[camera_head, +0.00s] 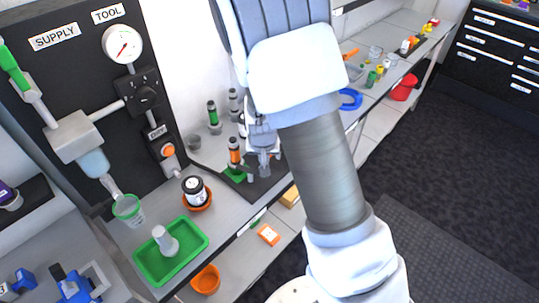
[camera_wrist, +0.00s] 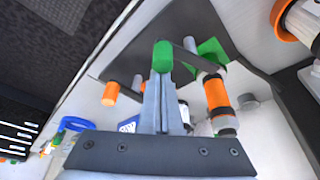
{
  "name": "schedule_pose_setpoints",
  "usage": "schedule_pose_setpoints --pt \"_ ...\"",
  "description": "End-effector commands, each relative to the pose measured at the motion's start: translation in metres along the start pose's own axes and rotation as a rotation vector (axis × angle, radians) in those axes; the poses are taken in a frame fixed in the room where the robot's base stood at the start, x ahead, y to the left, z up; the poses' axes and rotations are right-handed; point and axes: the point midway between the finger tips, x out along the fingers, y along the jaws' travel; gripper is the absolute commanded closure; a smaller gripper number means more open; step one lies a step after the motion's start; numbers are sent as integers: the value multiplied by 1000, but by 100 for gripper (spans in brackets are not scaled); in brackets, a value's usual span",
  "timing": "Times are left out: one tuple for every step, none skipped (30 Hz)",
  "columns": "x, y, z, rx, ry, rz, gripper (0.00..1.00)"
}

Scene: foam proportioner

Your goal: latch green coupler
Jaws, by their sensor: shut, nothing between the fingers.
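My gripper (camera_head: 263,168) is over the dark station on the bench in the head view. In the wrist view its two fingers (camera_wrist: 163,82) are shut together and hold nothing. A green cylindrical grip (camera_wrist: 162,56) is right at the fingertips, beside a thin dark bar; I cannot tell whether they touch. To its right an orange-banded grey and black coupler (camera_wrist: 215,90) stands by a green pad (camera_wrist: 211,50). The coupler (camera_head: 234,150) and green pad (camera_head: 236,175) also show left of my gripper in the head view. An orange grip (camera_wrist: 110,93) on another dark bar is at left.
A green-banded fitting (camera_head: 213,113) stands farther back. A jar in an orange dish (camera_head: 196,193), a green tray (camera_head: 170,252) and the supply panel (camera_head: 85,120) are at left. A blue ring (camera_head: 350,99) and small items are on the bench at right. My arm hides part of the bench.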

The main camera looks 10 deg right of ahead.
Motion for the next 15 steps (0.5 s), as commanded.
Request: schedule_pose_setpoints --pt "-4 -3 0 24 -2 11 100" --pt "-3 -4 0 42 -2 18 100" --pt "-3 -4 1 67 -2 27 100" --pt "-4 -5 1 88 -1 34 100" --pt "-4 -5 2 111 -1 42 100" --pt "-4 -6 3 138 -1 52 100" --pt "-4 -6 4 157 -1 58 100" --pt "-4 -6 4 177 -1 65 100" --pt "-4 -6 6 202 -1 73 100" --pt "-4 -6 6 217 -2 79 100" --pt "-4 -6 7 234 -1 84 100" --pt "-4 -5 8 233 -2 82 100" --pt "-4 -6 8 232 -2 81 100" --pt "-4 -6 9 232 -2 81 100" --pt "-4 -6 9 231 -1 81 100"
